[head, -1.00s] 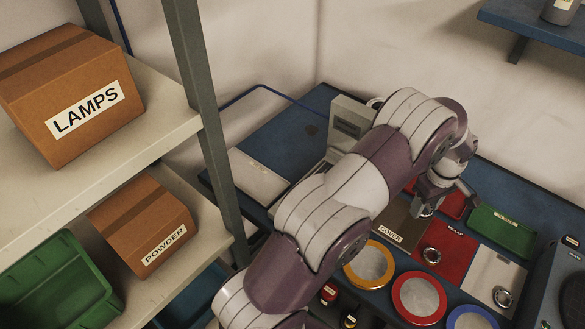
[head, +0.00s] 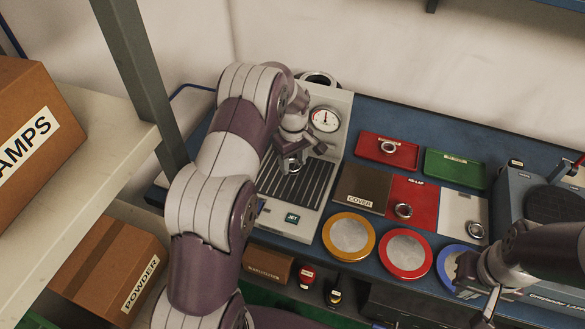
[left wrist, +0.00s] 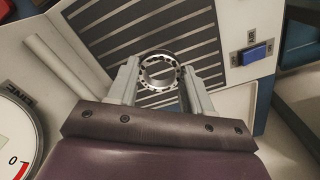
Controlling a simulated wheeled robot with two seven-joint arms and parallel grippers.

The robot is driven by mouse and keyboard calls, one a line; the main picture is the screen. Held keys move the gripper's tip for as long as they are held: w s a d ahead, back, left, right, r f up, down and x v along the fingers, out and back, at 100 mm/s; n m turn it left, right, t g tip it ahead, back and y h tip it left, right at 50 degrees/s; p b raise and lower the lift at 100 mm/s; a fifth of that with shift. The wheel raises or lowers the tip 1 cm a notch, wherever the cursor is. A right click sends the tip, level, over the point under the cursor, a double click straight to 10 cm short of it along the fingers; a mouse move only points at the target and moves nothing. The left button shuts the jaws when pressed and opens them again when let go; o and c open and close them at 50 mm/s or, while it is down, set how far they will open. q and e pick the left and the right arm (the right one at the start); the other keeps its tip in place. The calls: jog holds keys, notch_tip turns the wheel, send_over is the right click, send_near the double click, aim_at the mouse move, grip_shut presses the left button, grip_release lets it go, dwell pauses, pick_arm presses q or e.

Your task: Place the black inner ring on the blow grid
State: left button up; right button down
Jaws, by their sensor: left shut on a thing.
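My left gripper (head: 292,166) hangs over the blow grid (head: 312,186), a plate with dark slats on the pale machine. In the left wrist view its two fingers (left wrist: 159,84) are shut on a ring (left wrist: 160,57), which looks metallic with dark spots around its rim. The slats of the grid (left wrist: 137,20) lie beyond the ring; I cannot tell whether the ring touches them. In the head view the gripper and arm hide most of the ring. My right gripper (head: 478,298) is at the lower right, by the blue-rimmed dish; its opening is unclear.
The machine has a round gauge (head: 326,119) and a JET label (head: 292,218). To the right are a red tray with a ring (head: 388,147), a green tray (head: 455,168), a COVER plate (head: 360,188), and red (head: 422,212) and white (head: 451,206) mats with rings. Rimmed dishes (head: 348,257) stand in front.

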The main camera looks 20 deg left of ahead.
aim_at(294, 177)
pick_arm(q)
notch_tip(294, 177, down, 3)
jog(key=shift+d+p, duration=0.15)
jog(key=shift+p, duration=0.15)
jog(key=shift+w+f, duration=0.1)
jog(key=shift+f, duration=0.35)
jog(key=o, duration=1.1)
notch_tip(294, 177, up, 13)
jog(key=s+b, duration=0.1)
jog(key=s+d+m, duration=0.2)
jog(key=s+m, duration=0.2)
jog(key=s, duration=0.3)
jog(key=s+d+r+m+t, duration=0.1)
jog(key=s+m, duration=0.3)
jog(key=s, duration=0.4)
jog(key=s+d+m, duration=0.4)
jog(key=s, duration=0.3)
jog(key=shift+s+d+r, duration=0.1)
jog(key=shift+s+r, duration=0.15)
